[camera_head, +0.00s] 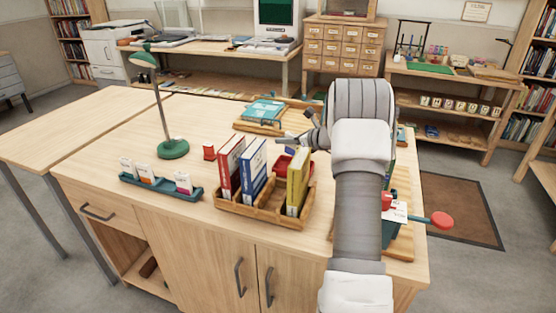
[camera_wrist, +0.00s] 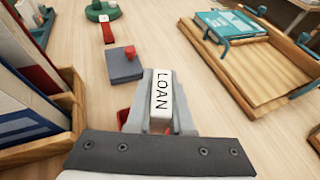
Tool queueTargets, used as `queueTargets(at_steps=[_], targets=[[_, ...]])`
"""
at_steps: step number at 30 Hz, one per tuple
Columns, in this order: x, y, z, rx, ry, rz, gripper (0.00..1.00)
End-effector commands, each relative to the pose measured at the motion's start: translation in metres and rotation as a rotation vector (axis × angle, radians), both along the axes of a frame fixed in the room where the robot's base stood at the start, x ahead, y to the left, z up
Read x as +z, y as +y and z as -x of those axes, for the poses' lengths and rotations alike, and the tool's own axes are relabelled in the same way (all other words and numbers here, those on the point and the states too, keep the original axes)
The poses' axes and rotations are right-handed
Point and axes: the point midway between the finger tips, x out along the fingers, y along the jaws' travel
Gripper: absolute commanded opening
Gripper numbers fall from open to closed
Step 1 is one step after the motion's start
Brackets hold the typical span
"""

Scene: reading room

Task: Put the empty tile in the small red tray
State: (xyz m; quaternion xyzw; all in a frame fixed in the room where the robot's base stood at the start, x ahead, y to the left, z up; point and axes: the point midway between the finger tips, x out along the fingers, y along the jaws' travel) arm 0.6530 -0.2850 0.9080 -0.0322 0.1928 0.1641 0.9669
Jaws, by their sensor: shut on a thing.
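My gripper (camera_head: 292,138) reaches over the table from the right, above the back of the wooden book holder. In the wrist view my gripper (camera_wrist: 161,80) is shut on a white tile (camera_wrist: 161,94) that reads LOAN in black letters, so its visible face is not blank. A small red tray (camera_head: 281,164) sits behind the books. A red part that seems to be this tray (camera_wrist: 122,118) shows low beside the fingers in the wrist view, mostly hidden by my gripper. I cannot make out an empty tile.
The wooden holder (camera_head: 247,211) with red, blue and yellow books stands in front. A wooden tray (camera_wrist: 265,98) with a teal book lies to the right in the wrist view. A grey-blue block (camera_wrist: 124,68) with a red knob, a green lamp (camera_head: 172,149) and a teal card rack (camera_head: 160,188) stand nearby.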

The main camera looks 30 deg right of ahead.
Motion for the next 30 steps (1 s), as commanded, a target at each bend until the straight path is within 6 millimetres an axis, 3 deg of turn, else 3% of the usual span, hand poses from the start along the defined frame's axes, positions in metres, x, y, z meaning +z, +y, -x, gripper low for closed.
queueTargets(at_steps=[5, 10, 16, 29, 30], targets=[[-0.014, 0.022, -0.008, 0.0, 0.0, 0.001, 0.0], [-0.024, 0.024, -0.009, 0.0, 0.001, 0.0, 0.0], [-0.054, 0.024, -0.009, 0.0, 0.002, 0.0, 0.0], [-0.06, 0.024, -0.009, -0.001, 0.0, 0.001, 0.0], [-0.059, 0.024, -0.009, -0.001, 0.0, 0.001, 0.27]])
